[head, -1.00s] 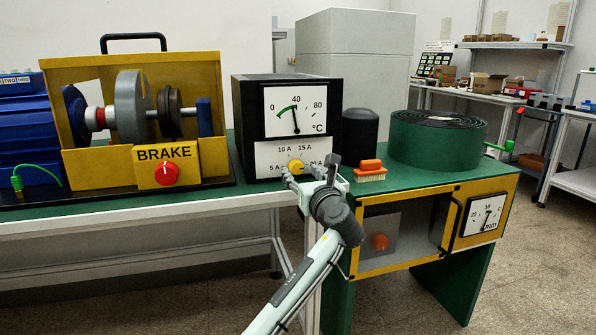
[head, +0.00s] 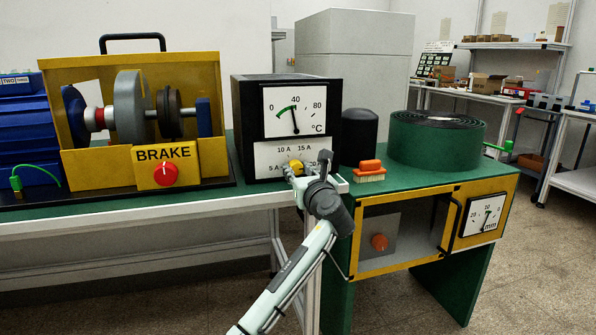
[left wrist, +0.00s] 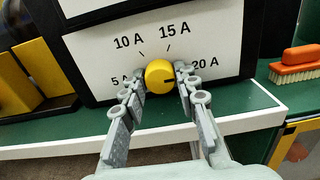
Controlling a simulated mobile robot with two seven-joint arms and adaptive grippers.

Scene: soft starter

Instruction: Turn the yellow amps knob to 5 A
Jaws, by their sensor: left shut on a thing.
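The yellow amps knob (head: 296,166) is on the lower white dial plate of a black meter box (head: 251,105). My left gripper (head: 301,172) is at the knob. In the left wrist view its fingers (left wrist: 160,82) stand on either side of the knob and are shut on it. My right gripper is in neither view.
An orange brush (head: 370,171) lies right of the meter, near a black cylinder (head: 359,138) and a green coil (head: 432,148). The yellow brake frame (head: 208,110) with its red knob (head: 165,173) stands left. The white table edge (left wrist: 235,124) runs below the meter.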

